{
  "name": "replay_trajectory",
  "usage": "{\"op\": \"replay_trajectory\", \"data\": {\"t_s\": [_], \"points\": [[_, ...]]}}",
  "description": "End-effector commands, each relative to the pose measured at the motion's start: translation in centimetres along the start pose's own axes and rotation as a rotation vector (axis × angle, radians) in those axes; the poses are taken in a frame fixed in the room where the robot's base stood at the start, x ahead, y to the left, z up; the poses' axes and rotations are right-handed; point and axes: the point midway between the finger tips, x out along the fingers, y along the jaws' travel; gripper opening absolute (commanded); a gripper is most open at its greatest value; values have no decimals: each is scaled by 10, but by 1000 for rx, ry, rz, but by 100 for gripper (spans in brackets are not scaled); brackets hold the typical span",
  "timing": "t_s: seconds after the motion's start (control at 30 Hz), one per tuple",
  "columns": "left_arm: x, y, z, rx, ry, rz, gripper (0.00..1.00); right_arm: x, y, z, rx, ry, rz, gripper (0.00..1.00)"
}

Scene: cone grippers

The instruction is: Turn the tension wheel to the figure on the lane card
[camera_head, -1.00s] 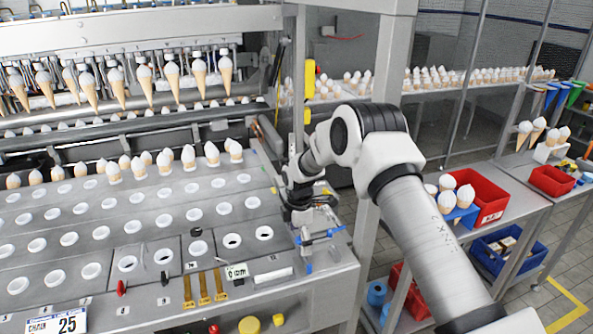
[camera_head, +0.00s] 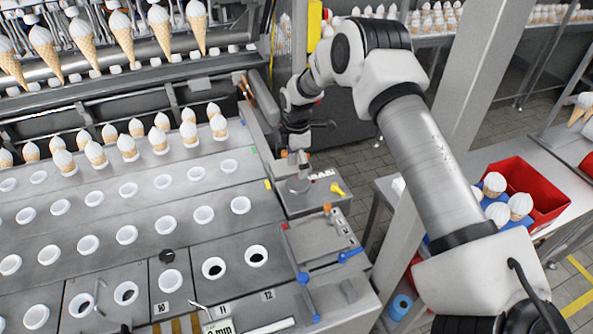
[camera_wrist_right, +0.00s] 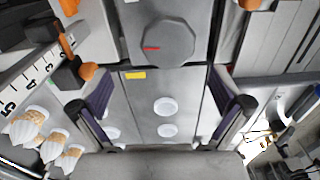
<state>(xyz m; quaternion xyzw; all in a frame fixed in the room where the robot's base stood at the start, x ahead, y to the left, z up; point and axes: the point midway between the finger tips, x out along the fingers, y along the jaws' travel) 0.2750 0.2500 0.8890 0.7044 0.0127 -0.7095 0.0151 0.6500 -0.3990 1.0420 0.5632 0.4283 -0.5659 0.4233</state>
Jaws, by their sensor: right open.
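The tension wheel (camera_wrist_right: 168,42) shows in the right wrist view as a grey many-sided knob with a red mark on its left part. It sits on a grey plate beyond my right gripper (camera_wrist_right: 163,90), whose two dark fingers are apart with nothing between them. In the head view my right gripper (camera_head: 297,140) is above the right end of the machine, beside the rows of cups. The wheel is hard to make out there. No lane card with a readable figure shows now. My left gripper is not in view.
White cups (camera_head: 229,166) fill the machine deck, with filled cones (camera_head: 188,133) standing at its back. A blue handle (camera_head: 350,255) and a yellow key-like part (camera_head: 337,189) are on the right end. A red bin (camera_head: 537,190) is on the right bench.

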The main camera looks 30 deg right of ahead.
Motion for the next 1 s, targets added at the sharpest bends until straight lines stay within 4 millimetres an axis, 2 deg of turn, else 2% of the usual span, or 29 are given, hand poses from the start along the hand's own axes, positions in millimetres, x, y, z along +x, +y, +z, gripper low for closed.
{"op": "replay_trajectory", "data": {"t_s": [0.03,0.3,0.4,0.6,0.63,0.77,0.8,1.0], "points": [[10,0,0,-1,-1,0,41,13,0,0,0,0,-1,100],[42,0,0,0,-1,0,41,64,0,0,1,0,-1,100],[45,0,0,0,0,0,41,70,0,0,1,0,1,100],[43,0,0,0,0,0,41,69,0,0,1,0,1,100],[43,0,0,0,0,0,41,69,0,0,1,0,1,96],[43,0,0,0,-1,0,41,69,0,0,1,0,0,50],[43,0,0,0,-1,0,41,69,-1,0,1,0,-2,44],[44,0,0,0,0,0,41,72,-2,0,1,-1,-6,44]]}}
